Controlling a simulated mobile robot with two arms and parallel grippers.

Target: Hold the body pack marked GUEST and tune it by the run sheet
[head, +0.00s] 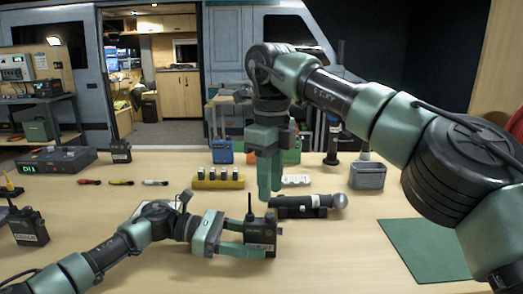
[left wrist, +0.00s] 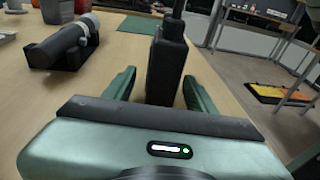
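A black body pack (head: 261,233) with an antenna and a pale label too small to read stands on the table in the head view. My left gripper (head: 245,239) reaches it from the left, low over the table. In the left wrist view the pack (left wrist: 168,65) stands upright between the open fingertips, with a gap at the left finger. Two similar packs stand at the left (head: 28,228) and back left (head: 120,151); their labels are unreadable. My right gripper (head: 270,188) points down above the table behind the pack; its fingers look close together. I cannot pick out the run sheet.
A dark microphone (head: 309,205) lies in a cradle behind the pack. A yellow holder (head: 218,183), a grey container (head: 367,175) and a black unit with a green display (head: 52,160) stand further back. A green mat (head: 428,250) lies flat at the right.

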